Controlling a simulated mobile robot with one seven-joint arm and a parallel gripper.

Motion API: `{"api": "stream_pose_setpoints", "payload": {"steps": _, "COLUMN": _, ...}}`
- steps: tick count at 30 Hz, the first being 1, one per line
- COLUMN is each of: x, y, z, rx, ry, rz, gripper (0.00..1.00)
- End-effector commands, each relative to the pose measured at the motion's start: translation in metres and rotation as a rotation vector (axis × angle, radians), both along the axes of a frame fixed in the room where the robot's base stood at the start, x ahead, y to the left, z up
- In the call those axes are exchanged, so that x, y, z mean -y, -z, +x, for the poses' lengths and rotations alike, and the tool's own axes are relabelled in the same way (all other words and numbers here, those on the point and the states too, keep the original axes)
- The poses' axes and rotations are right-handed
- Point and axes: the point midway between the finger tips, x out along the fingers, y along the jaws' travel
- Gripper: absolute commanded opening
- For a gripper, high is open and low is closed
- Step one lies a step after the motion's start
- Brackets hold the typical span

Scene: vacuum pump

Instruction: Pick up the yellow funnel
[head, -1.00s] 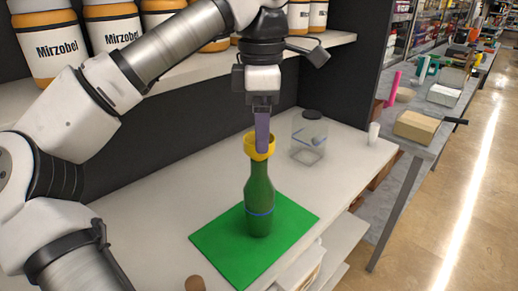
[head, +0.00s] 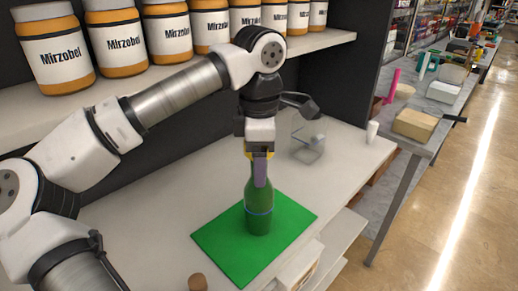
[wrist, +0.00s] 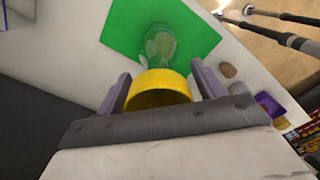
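The yellow funnel (wrist: 158,88) sits on the mouth of the green bottle (head: 259,212), which stands upright on a green mat (head: 225,238). In the head view only small yellow bits of the funnel (head: 271,154) show behind my gripper (head: 260,184). My gripper points down over the bottle. In the wrist view its two purple fingers (wrist: 161,70) are apart, one on each side of the funnel, with a narrow gap visible on both sides. The funnel's lower part is hidden in the wrist view.
A clear jar (head: 308,150) stands behind the bottle to the right, partly covered by my arm. A small white cup (head: 372,132) is farther right. A brown cork-like piece (head: 198,282) lies at the front. Large labelled jars (head: 170,28) line the shelf above.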

Motion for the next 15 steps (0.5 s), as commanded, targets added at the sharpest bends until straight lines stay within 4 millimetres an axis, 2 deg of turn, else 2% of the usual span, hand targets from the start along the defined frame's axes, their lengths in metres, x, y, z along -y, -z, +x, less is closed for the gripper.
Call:
{"api": "stream_pose_setpoints", "payload": {"steps": 1, "x": 0.0000, "y": -0.0002, "z": 0.0000, "rx": 0.000, "ry": 0.000, "rz": 0.000, "gripper": 0.62}}
{"api": "stream_pose_setpoints", "payload": {"steps": 9, "x": 0.0000, "y": -0.0004, "z": 0.0000, "rx": 0.000, "ry": 0.000, "rz": 0.000, "gripper": 0.29}}
{"api": "stream_pose_setpoints", "payload": {"steps": 15, "x": 0.0001, "y": -0.0010, "z": 0.0001, "rx": 0.000, "ry": 0.000, "rz": 0.000, "gripper": 0.28}}
